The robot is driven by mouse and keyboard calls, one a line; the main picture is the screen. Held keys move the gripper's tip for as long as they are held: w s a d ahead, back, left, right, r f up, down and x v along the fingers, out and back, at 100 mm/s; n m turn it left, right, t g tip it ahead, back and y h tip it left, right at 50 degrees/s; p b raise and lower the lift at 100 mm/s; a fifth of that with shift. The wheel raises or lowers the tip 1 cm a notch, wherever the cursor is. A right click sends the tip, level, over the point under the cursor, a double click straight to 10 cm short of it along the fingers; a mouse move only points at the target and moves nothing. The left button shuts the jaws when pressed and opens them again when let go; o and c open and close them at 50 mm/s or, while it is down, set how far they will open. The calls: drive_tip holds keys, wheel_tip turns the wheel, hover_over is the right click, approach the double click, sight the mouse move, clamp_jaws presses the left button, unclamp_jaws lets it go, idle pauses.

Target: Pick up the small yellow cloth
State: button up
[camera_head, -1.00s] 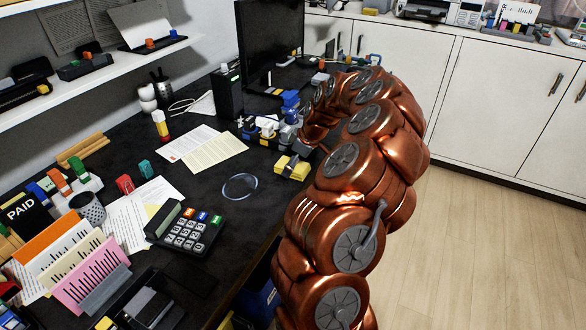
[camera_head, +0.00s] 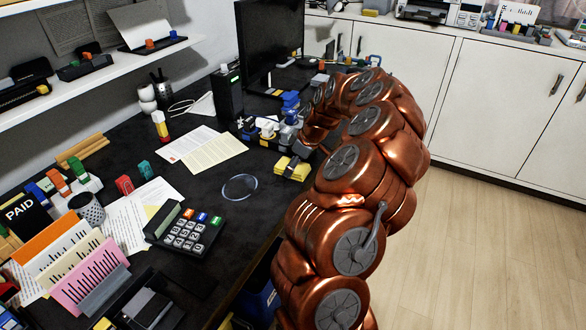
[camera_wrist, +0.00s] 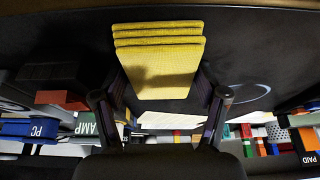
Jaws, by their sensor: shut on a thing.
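The small yellow cloth (camera_head: 287,166) is a folded, layered pad at the right edge of the dark desk in the head view. In the wrist view the yellow cloth (camera_wrist: 160,62) fills the upper middle, with its folded layers showing at the top. My gripper (camera_wrist: 160,98) has a dark finger along each side of it and is shut on it. In the head view my gripper (camera_head: 297,168) is small and partly hidden by my copper arm. Whether the cloth is clear of the desk I cannot tell.
A clear round ring or dish (camera_head: 240,187) lies left of the cloth. Papers (camera_head: 213,152), a calculator (camera_head: 184,232) and a black monitor (camera_head: 268,45) are on the desk. Blue and grey items (camera_head: 290,105) crowd behind my gripper. Open floor (camera_head: 490,240) lies right.

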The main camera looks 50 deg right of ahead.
sight(296, 171)
drive_tip(key=c, duration=0.3)
drive_tip(key=shift+r, duration=0.1)
drive_tip(key=shift+r+p, duration=0.35)
drive_tip(key=shift+p, duration=0.3)
wheel_tip(296, 171, up, 3)
drive_tip(key=shift+r+b, duration=0.2)
drive_tip(key=shift+b, duration=0.25)
drive_tip(key=shift+s+a, duration=0.75)
drive_tip(key=shift+s, duration=0.3)
drive_tip(key=s+a, duration=0.2)
drive_tip(key=s, duration=0.1)
drive_tip(key=s+a+r+b, duration=0.1)
drive_tip(key=s+a, duration=0.2)
drive_tip(key=s, duration=0.1)
drive_tip(key=s+a+b, duration=0.1)
drive_tip(key=s+a, duration=0.2)
drive_tip(key=shift+s+r, duration=0.15)
drive_tip(key=shift+s, duration=0.25)
